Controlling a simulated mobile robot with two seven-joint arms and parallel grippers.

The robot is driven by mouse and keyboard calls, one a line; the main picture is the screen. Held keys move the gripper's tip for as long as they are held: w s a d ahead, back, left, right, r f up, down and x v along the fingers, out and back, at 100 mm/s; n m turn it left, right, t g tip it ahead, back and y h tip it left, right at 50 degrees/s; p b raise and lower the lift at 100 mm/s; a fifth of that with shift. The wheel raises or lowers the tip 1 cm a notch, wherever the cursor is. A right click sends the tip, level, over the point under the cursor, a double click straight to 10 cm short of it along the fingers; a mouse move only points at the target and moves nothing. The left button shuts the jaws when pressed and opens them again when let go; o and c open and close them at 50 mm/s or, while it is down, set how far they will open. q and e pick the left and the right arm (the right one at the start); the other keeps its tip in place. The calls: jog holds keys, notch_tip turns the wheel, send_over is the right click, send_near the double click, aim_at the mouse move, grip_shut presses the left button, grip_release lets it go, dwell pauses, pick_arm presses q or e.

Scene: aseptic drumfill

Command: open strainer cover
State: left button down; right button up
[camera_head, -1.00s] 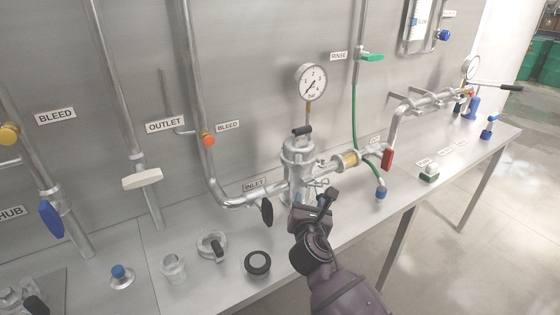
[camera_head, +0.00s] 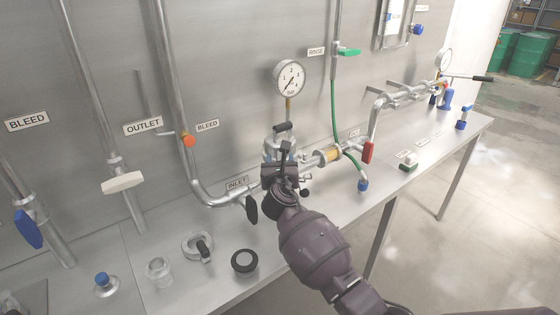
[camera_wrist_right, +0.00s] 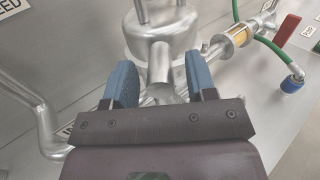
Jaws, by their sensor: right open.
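The strainer is a steel vessel standing in the inlet pipe below the pressure gauge (camera_head: 289,77). Its cover (camera_head: 281,137) carries a black handle (camera_head: 283,126) on top. My right gripper (camera_head: 285,157) is in front of the strainer and hides most of its body in the head view. In the right wrist view the open blue fingers (camera_wrist_right: 162,82) stand either side of a steel side stub (camera_wrist_right: 160,66) of the strainer body (camera_wrist_right: 162,33). I cannot tell whether they touch it. My left gripper is in neither view.
The inlet pipe (camera_head: 215,198) with a black lever (camera_head: 251,209) lies left of the strainer. A sight glass (camera_head: 328,155), red lever (camera_head: 367,152) and green hose (camera_head: 335,112) are at right. A clamp ring (camera_head: 197,245), glass fitting (camera_head: 158,269) and black-rimmed disc (camera_head: 244,262) lie on the bench.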

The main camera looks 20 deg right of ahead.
jog(key=shift+w+d, duration=0.2)
jog(key=shift+w, duration=0.35)
jog(key=shift+c, duration=0.5)
grip_shut()
